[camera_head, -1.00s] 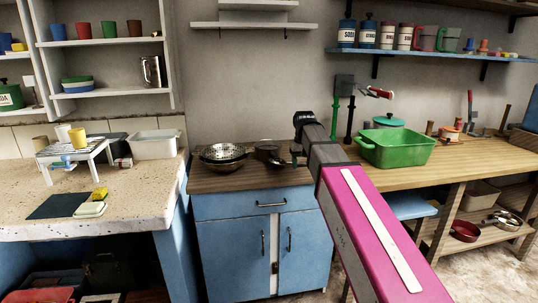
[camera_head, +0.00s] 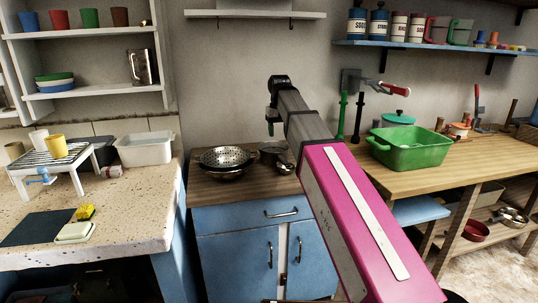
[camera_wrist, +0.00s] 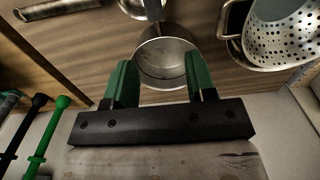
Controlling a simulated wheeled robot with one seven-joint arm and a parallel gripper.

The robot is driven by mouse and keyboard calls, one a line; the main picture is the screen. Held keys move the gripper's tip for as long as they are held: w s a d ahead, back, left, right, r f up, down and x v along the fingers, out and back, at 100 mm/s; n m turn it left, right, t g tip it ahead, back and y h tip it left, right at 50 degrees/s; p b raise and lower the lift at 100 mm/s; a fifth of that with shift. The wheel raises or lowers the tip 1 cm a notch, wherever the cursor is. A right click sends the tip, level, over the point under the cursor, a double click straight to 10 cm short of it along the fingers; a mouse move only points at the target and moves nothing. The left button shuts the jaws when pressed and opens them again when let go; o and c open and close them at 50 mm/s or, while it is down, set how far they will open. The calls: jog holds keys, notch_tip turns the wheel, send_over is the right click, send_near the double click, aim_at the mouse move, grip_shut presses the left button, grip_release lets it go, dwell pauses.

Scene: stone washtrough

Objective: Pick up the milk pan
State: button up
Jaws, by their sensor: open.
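The milk pan (camera_head: 270,148) looks like a small metal pan, standing on the wooden top of the blue cabinet, right of the colander. In the head view my gripper (camera_head: 271,128) hangs above the pan, fingers pointing down. The gap between fingers and pan is hard to judge.
A perforated colander (camera_head: 226,157) sits close beside the pan; it also shows in the wrist view (camera_wrist: 285,35). A small metal vessel (camera_head: 285,168) lies at the pan's front right. A green basin (camera_head: 410,150) stands on the right counter. The wall (camera_head: 230,80) is close behind.

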send_over(279, 155)
notch_tip(279, 155, down, 5)
jog(key=shift+w+a+f, duration=0.15)
jog(key=shift+f, duration=0.05)
jog(key=shift+d+f, duration=0.15)
jog(key=shift+f, duration=1.2)
jog(key=shift+d+f, duration=0.1)
jog(key=shift+f, duration=1.2)
grip_shut()
